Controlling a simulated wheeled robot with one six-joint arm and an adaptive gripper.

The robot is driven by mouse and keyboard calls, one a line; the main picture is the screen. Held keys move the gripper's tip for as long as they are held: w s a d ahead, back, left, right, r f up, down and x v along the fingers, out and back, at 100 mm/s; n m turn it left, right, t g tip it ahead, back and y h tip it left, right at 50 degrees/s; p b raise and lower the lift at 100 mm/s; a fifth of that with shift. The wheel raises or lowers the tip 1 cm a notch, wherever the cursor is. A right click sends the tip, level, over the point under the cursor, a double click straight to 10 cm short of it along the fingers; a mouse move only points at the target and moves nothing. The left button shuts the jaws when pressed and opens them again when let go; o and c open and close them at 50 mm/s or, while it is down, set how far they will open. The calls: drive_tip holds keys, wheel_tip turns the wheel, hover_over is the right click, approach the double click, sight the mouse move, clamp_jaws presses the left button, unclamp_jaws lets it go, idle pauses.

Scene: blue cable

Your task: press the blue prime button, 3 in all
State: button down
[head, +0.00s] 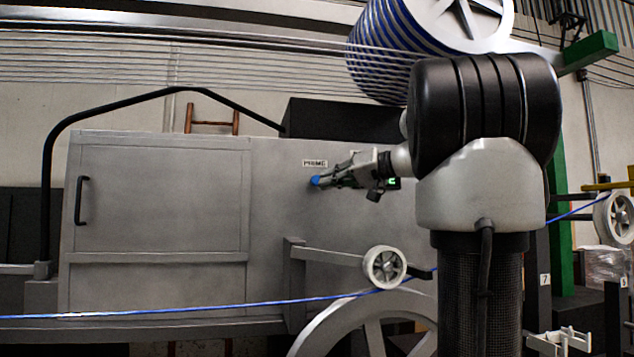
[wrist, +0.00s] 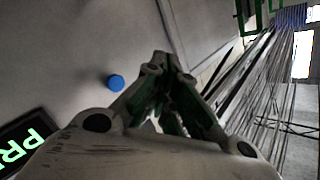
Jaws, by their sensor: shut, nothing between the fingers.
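The blue prime button (head: 315,181) sits on the grey machine panel, just below a small label (head: 315,163) reading PRIME. My gripper (head: 322,182) is shut and empty, with its tips close to the button in the head view. In the wrist view the button (wrist: 116,83) shows as a blue disc to the left of my shut fingertips (wrist: 160,62). I cannot tell whether the fingertips touch the button.
The grey cabinet (head: 160,200) has a black handle (head: 80,201) at left. A large cable reel (head: 385,50) hangs above. A black rail (head: 130,102) curves over the cabinet.

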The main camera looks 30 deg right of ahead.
drive_tip(key=w+d, duration=0.2)
drive_tip(key=w, duration=0.6)
drive_tip(key=shift+w+d, duration=0.2)
drive_tip(key=shift+w, duration=0.05)
drive_tip(key=shift+w, duration=0.1)
idle(1.3)
drive_tip(key=shift+w+d, duration=0.1)
drive_tip(key=shift+w, duration=0.15)
drive_tip(key=shift+w+d, duration=0.25)
drive_tip(key=shift+w, duration=0.55)
idle(0.8)
idle(0.4)
drive_tip(key=shift+s+a, duration=0.2)
drive_tip(key=shift+s, duration=0.4)
drive_tip(key=shift+s+a, duration=0.15)
drive_tip(key=shift+s, duration=0.45)
drive_tip(key=shift+s, duration=0.1)
drive_tip(key=s, duration=0.2)
drive_tip(key=s+a, duration=0.1)
drive_tip(key=s, duration=0.1)
drive_tip(key=shift+s+a, duration=0.2)
drive_tip(key=shift+s, duration=0.1)
